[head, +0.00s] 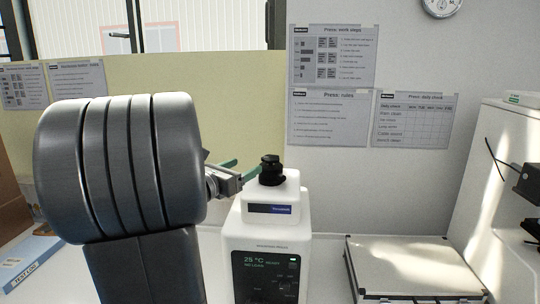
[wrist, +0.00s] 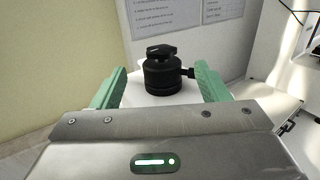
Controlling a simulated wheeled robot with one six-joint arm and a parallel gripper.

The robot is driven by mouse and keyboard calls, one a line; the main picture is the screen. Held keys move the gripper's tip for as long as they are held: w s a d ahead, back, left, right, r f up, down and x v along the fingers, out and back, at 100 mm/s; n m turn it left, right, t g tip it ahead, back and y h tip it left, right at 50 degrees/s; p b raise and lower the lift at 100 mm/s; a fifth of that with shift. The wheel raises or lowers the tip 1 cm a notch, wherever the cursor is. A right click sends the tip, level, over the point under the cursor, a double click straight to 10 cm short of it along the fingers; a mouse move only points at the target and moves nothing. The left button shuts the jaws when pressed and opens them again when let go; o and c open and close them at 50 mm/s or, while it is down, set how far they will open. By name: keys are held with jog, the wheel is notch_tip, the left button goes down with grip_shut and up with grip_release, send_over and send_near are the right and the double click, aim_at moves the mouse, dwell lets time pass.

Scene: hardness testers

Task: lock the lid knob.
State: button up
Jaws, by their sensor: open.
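The black lid knob (head: 271,170) stands upright on top of the white press machine (head: 265,224) in the head view. In the wrist view the knob (wrist: 162,70) is a round black piece with a raised grip on top and a short stub at its right. My gripper (head: 243,168) is at the knob's left in the head view. In the wrist view my gripper's green fingers (wrist: 156,88) are spread wide, one on each side of the knob, with a gap on the left; the right finger is close to the stub, and I cannot tell whether they touch.
A flat case (head: 400,262) lies on the bench to the right of the machine. A tall white unit (head: 500,200) stands at the far right. A blue and white box (head: 32,266) lies at the left. Posters hang on the wall behind.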

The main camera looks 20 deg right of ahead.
aim_at(266, 160)
jog(key=shift+y, duration=0.3)
jog(key=p+x, duration=0.1)
jog(key=x, duration=0.3)
jog(key=p+x, duration=0.2)
jog(key=x, duration=0.2)
jog(key=f+p+x, duration=0.1)
jog(key=x, duration=0.3)
jog(key=shift+w+d+p, duration=0.15)
jog(key=shift+d+p, duration=0.25)
